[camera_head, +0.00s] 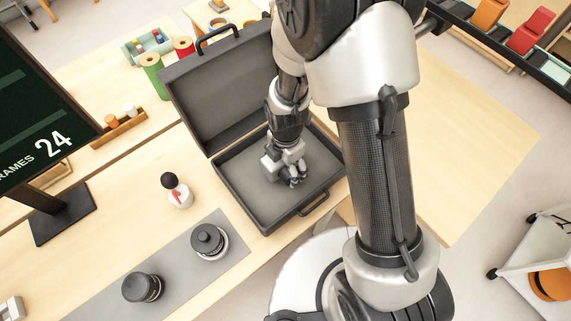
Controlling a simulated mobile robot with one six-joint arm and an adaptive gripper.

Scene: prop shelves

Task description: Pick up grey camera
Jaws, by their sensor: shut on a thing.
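My gripper (294,179) is low inside an open dark grey case (240,187), over its floor near the right-hand side. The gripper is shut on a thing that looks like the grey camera. The fingers and wrist hide most of it, and its outline is hard to tell from the gripper's own grey and white parts. I cannot tell whether it touches the case floor. No other grey camera shows on the table.
The case lid (217,90) stands open behind. Two black lenses (208,241) (142,287) rest on a grey mat (178,268) in front. A dark screen (40,115) rises at left.

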